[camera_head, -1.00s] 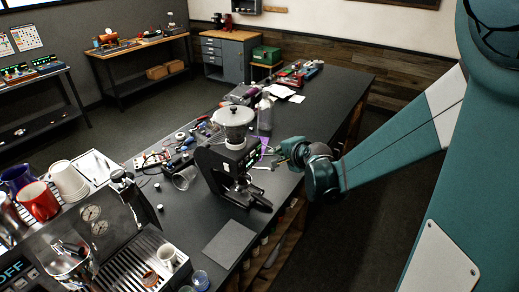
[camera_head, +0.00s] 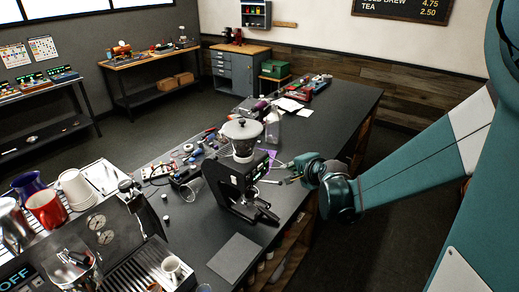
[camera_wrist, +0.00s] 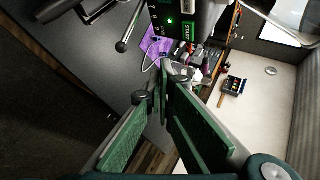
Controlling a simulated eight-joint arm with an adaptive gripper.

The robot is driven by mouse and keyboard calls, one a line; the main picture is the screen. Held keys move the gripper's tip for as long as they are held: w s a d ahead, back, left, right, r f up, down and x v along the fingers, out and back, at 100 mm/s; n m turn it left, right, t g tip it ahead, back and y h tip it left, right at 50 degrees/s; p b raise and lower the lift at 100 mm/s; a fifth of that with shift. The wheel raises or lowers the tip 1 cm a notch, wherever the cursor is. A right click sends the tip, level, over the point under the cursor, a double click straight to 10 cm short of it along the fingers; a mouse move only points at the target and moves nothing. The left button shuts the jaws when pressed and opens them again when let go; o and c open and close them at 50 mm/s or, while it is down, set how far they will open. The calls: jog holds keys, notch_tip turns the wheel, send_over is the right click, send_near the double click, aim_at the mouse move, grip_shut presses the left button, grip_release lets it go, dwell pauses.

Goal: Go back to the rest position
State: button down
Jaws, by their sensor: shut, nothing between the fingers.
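My gripper (camera_head: 287,172) is at the right edge of the dark workbench, just right of the black coffee grinder (camera_head: 240,178) with its clear hopper. In the wrist view my gripper (camera_wrist: 158,84) shows two green fingers that meet toward their tips, with nothing held between them. The grinder's body (camera_wrist: 188,22) with a green-lit button and a START label stands just beyond the fingertips. The fingers look apart from it.
The espresso machine (camera_head: 100,232) with cups on top stands at the lower left. Tools and a purple cloth (camera_wrist: 155,45) lie on the bench behind the grinder. A grey mat (camera_head: 235,258) lies in front of it. Open floor is right of the bench.

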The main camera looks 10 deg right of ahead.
jog(key=shift+s, duration=0.1)
jog(key=s+a+f+n+g+h+b, duration=0.1)
jog(key=s+n+b, duration=0.4)
jog(key=s, duration=1.2)
jog(key=s+a+f+n+g+h+b, duration=0.1)
jog(key=s+n+b, duration=0.5)
jog(key=s, duration=1.2)
jog(key=a+f+n+g, duration=0.1)
jog(key=a+n+g, duration=0.1)
jog(key=n, duration=0.1)
jog(key=shift+a+f, duration=0.15)
dwell(2.4)
